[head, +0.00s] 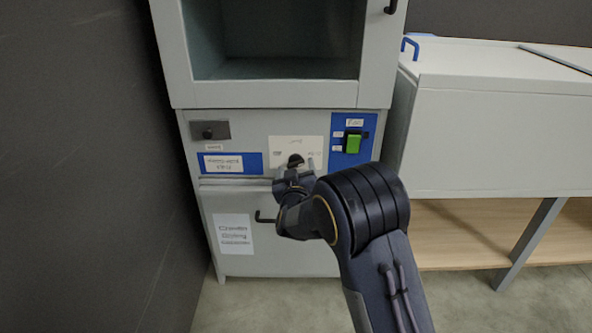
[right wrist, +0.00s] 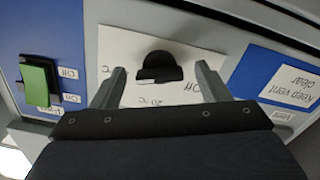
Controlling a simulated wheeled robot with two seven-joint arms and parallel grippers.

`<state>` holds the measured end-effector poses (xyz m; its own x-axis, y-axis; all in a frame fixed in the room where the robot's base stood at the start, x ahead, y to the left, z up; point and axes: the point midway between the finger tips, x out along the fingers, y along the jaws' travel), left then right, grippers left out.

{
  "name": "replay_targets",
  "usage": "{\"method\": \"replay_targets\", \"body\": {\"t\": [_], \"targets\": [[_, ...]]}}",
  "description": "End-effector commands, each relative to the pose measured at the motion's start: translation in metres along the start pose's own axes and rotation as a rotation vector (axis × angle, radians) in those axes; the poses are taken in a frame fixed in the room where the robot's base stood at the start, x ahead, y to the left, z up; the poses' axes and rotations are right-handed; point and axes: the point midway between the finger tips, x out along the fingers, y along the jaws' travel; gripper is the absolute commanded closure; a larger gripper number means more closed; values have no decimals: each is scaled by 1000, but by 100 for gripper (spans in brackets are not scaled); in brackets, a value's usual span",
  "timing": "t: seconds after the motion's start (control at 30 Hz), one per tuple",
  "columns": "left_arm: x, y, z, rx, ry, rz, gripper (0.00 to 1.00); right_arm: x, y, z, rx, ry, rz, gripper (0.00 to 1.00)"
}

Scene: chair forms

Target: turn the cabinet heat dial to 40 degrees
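The heat dial is a black round knob (head: 295,159) on a white label plate (head: 283,145) on the cabinet's front panel; the knob also shows in the right wrist view (right wrist: 158,68). My right gripper (head: 297,168) is in front of the dial. In the right wrist view its two fingers (right wrist: 162,76) are apart, one on each side of the knob, with visible gaps between fingers and knob. The plate's markings are partly covered and appear upside down there; I cannot read the dial's setting. My left gripper is not in view.
A green switch (head: 353,143) on a blue plate sits right of the dial. A black door handle (head: 264,217) is below. A white bench (head: 490,120) stands at right, a dark wall at left.

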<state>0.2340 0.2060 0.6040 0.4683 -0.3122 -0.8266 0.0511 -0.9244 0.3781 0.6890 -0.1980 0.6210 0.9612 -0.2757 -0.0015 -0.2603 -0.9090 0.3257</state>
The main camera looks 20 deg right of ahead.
Motion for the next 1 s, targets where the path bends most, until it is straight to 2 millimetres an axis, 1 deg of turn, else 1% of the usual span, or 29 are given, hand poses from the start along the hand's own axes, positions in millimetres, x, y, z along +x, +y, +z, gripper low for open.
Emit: {"method": "replay_targets", "body": {"t": [0.17,0.27,0.37,0.6,0.7,0.83,1.0], "targets": [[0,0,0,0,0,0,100,0,0,0,-1,1,1,31],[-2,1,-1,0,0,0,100,-4,0,-1,-2,0,0,31],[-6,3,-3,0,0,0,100,-17,0,-2,-2,-1,-1,31],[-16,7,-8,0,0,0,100,-58,0,-2,-2,-1,-2,31],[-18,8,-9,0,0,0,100,-70,0,-1,-1,-1,-2,31],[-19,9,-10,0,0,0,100,-78,0,0,-1,0,0,31],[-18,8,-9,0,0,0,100,-78,0,0,-1,0,0,31]]}}
